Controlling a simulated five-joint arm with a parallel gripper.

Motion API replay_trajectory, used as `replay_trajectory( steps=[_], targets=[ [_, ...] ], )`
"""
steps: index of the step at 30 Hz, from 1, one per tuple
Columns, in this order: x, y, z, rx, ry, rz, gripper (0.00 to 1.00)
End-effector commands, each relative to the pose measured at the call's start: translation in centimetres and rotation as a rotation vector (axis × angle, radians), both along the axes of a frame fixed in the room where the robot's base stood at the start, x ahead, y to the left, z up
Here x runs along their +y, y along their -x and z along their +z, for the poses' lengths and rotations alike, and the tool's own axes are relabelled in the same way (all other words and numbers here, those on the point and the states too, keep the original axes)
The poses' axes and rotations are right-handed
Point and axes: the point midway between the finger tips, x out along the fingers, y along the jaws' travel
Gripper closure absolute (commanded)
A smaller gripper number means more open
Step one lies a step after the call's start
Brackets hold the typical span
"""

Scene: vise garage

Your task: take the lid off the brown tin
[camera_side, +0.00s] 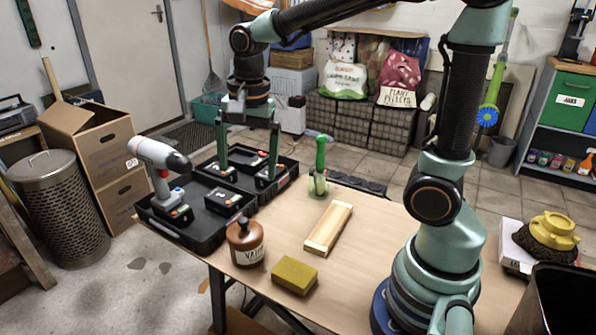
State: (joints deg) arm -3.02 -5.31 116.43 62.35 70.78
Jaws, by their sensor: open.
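The brown tin (245,245) stands upright at the front left of the wooden table, with a pale lettered label on its side. Its lid (241,227) sits on top and has a small dark knob. My gripper (247,172) hangs pointing down, with its two green fingers wide apart and nothing between them. In the picture it is above the tin, in front of the open black case. It is apart from the tin, but how far away in depth I cannot tell.
The open black tool case (205,236) with a drill (160,165) lies left of the tin. A yellow sponge (294,276) lies close on its right. The table front right of the block is clear.

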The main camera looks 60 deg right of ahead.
Motion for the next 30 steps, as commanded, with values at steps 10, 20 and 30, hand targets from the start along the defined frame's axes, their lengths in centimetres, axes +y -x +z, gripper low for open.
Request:
replay_trajectory(
  steps=[10, 20, 30],
  targets=[
    [0.7, -2.0, -2.6, 0.115, -0.015, -0.363, 0.00],
    [0.7, -1.9, -7.6, 0.120, -0.013, -0.369, 0.00],
    [0.7, -2.0, -10.5, 0.118, -0.014, -0.368, 0.00]
  ],
)
